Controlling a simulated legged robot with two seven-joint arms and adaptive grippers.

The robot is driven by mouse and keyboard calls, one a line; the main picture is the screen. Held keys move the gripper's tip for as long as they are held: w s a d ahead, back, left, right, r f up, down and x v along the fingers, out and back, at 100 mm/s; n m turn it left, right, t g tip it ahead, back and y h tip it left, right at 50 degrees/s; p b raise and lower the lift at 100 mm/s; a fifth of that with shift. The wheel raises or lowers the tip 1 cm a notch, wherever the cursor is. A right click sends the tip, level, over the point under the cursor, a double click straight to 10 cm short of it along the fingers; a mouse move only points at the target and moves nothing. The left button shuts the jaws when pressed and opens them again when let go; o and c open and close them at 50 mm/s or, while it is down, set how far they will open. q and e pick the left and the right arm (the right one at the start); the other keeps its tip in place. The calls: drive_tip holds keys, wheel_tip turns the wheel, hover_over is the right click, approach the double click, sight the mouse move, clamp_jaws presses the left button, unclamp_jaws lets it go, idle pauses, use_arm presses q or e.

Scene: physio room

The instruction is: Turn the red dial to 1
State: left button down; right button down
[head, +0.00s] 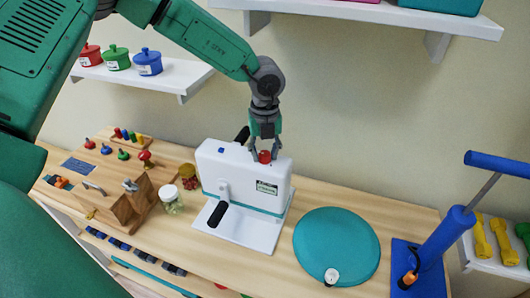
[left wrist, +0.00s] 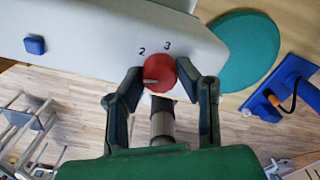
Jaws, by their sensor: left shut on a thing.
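The red dial (head: 264,157) is on top of the white machine (head: 222,170), which has a teal stripe and black-gripped cranks. My left gripper (head: 265,153) reaches down from above and is shut on the dial. In the left wrist view the red dial (left wrist: 161,73) sits between the two fingers of my left gripper (left wrist: 162,70). A pale pointer mark on the dial points left. The numbers 2 and 3 show on the white face beside it; I see no 1, and the left finger covers part of that side. My right gripper is not in view.
A teal round disc (head: 337,245) lies right of the machine, with a blue post device (head: 440,240) beyond it. A wooden block stand (head: 130,207) and jars (head: 170,198) are on the left. Wall shelves (head: 185,74) hang above the bench.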

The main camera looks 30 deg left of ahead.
sight(265, 152)
use_arm(q)
drive_tip(key=shift+s+f+n, duration=0.15)
drive_tip(key=shift+f+n, duration=0.05)
drive_tip(key=shift+n, duration=1.4)
drive_tip(key=c, duration=1.2)
unclamp_jaws()
drive_tip(key=shift+w, duration=0.25)
drive_tip(key=shift+a, duration=0.1)
drive_tip(key=shift+r, duration=0.25)
wheel_tip(265, 152, up, 11)
drive_tip(key=shift+w+r, duration=0.1)
drive_tip(key=shift+r, duration=0.05)
